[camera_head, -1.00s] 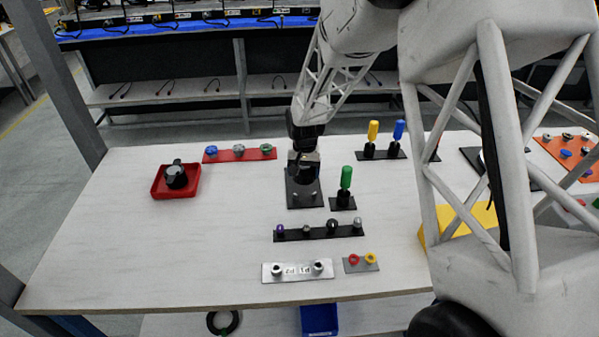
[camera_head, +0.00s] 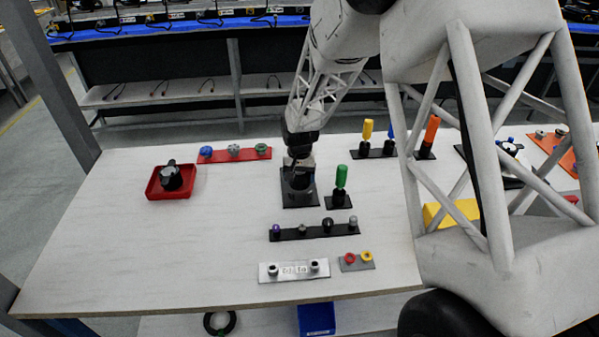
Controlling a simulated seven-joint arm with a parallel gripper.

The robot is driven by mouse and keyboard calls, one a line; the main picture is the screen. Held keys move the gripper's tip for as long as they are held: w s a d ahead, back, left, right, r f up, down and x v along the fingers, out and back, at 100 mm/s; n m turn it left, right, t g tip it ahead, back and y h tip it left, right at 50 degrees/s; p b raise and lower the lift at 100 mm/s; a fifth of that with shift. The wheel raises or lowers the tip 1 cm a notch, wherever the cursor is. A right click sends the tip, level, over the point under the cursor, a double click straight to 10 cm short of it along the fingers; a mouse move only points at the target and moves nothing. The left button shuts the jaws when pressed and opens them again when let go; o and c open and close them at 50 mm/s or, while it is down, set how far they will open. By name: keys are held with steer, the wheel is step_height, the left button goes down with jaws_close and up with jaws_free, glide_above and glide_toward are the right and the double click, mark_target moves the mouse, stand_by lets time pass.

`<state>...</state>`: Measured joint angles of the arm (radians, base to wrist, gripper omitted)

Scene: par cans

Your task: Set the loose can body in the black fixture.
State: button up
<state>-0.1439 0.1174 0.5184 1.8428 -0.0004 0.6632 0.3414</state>
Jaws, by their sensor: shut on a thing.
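The black fixture (camera_head: 291,201) is a flat dark plate on the white table, near the middle of the view. My gripper (camera_head: 299,171) points down over it and is shut on a dark part, which I take to be the can body (camera_head: 300,182). The part is low over the plate, and its lower end is at or close to the plate. I cannot tell whether it touches or is seated. The fingers and the part's upper side are small, dark and hard to separate.
A red tray (camera_head: 155,193) with a dark round part stands at left. A green-handled tool (camera_head: 341,177) stands close right of the fixture. A red strip (camera_head: 212,158) with knobs is behind left, and a black strip (camera_head: 290,235) with knobs in front. The table's left middle is clear.

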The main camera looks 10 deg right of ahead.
steer(key=shift+f, duration=1.5)
steer(key=shift+s+f, duration=0.1)
steer(key=shift+f, duration=0.1)
steer(key=o, duration=0.8)
steer(key=shift+o, duration=0.4)
steer(key=shift+f, duration=0.1)
steer(key=shift+c, duration=0.4)
steer(key=o, duration=0.3)
steer(key=shift+s+d, duration=0.1)
steer(key=shift+o, duration=0.4)
steer(key=shift+w+r, duration=0.2)
steer(key=shift+r, duration=4)
